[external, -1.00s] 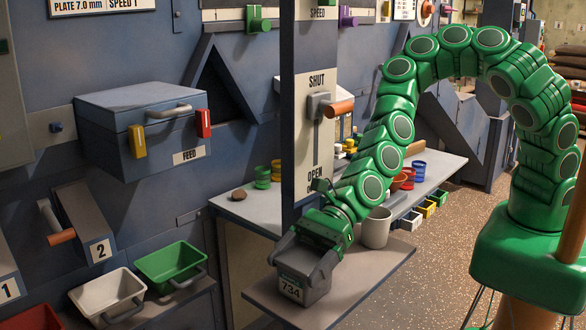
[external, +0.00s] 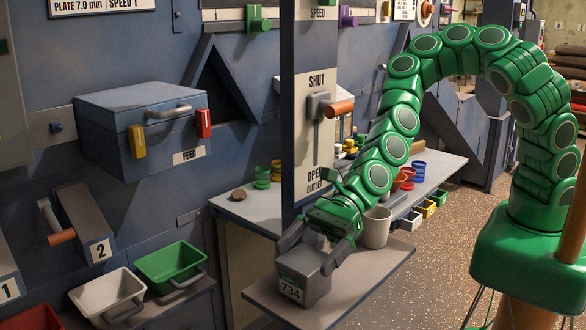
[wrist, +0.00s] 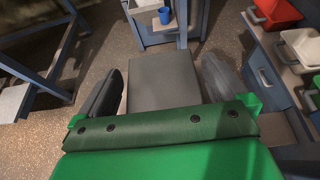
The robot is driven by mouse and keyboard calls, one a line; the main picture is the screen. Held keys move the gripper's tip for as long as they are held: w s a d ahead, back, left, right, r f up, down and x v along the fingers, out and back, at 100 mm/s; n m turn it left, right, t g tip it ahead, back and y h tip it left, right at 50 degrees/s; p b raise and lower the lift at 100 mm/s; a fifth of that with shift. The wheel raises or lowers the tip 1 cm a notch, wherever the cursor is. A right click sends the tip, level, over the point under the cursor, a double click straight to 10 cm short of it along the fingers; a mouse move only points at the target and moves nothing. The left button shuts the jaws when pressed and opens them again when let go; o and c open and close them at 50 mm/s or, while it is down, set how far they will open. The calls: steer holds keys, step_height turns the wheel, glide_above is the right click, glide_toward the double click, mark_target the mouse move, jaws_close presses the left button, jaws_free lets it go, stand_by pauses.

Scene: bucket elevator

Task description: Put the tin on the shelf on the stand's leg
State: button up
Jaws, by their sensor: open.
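The tin (external: 303,280) is a grey box with a "734" label. It stands upright on the shelf (external: 362,274) at the stand's leg, near the shelf's front left edge. My gripper (external: 308,257) is open just above the tin, with its fingers at either side of the tin's top. In the wrist view the tin's flat grey top (wrist: 163,80) lies between the two dark fingers, with a gap on each side. The stand's tall leg (external: 300,90) rises behind the shelf.
A grey mug (external: 376,229) stands on the shelf just behind my gripper. A lever with an orange handle (external: 340,108) sticks out of the leg above. White (external: 107,293) and green (external: 170,264) bins stand to the left. The shelf's right front is clear.

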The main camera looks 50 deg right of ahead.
steer(key=shift+v, duration=2.2)
